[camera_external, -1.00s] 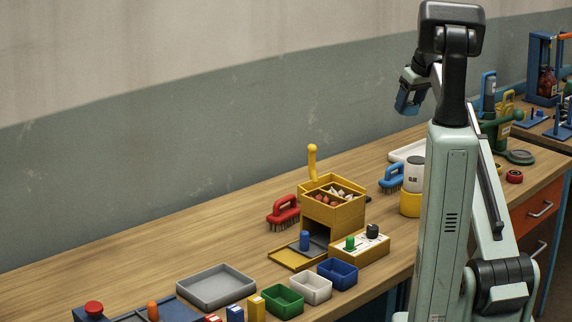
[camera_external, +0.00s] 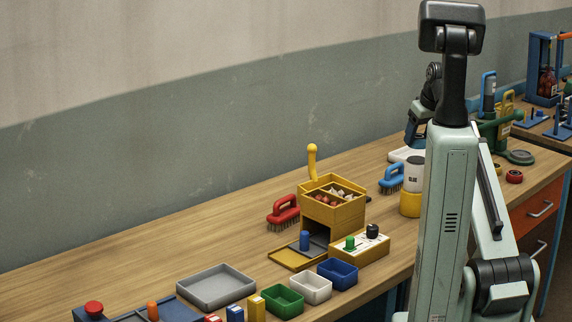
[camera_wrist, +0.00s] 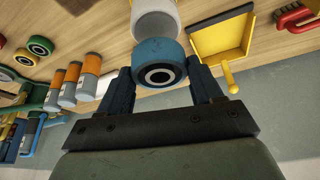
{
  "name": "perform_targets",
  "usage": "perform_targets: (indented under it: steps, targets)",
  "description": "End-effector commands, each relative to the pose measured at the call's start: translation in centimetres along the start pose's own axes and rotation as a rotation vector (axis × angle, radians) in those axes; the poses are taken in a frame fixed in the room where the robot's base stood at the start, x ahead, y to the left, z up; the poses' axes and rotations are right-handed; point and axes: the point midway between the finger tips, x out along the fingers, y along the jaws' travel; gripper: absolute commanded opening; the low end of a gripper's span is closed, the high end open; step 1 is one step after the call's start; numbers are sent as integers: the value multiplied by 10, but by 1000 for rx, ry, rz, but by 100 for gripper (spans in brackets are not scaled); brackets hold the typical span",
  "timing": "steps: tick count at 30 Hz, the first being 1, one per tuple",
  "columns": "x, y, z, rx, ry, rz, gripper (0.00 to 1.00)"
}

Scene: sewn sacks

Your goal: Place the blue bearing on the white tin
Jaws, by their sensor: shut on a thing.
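My gripper (camera_wrist: 162,90) is shut on the blue bearing (camera_wrist: 158,65), a thick blue ring with a pale inner ring and dark centre. In the wrist view, a white round container (camera_wrist: 156,20) lies just beyond the bearing, partly covered by it. I cannot tell whether they touch.
A blue brush (camera_external: 391,178) stands left of the tin, and a white tray (camera_external: 402,154) lies behind it. A yellow box (camera_external: 333,213) and a red brush (camera_external: 284,213) are farther left. Orange-and-grey cylinders (camera_wrist: 88,75) and loose rings (camera_wrist: 40,46) show at left in the wrist view.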

Motion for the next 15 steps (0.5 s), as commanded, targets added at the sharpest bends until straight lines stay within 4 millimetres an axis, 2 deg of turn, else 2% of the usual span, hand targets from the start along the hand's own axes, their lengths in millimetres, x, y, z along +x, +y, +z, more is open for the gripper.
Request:
perform_targets:
  steps: [10, 15]
  targets:
    - [30, 0, 13, 0, 0, 0, 21]
    - [34, 0, 14, -1, 1, 0, 21]
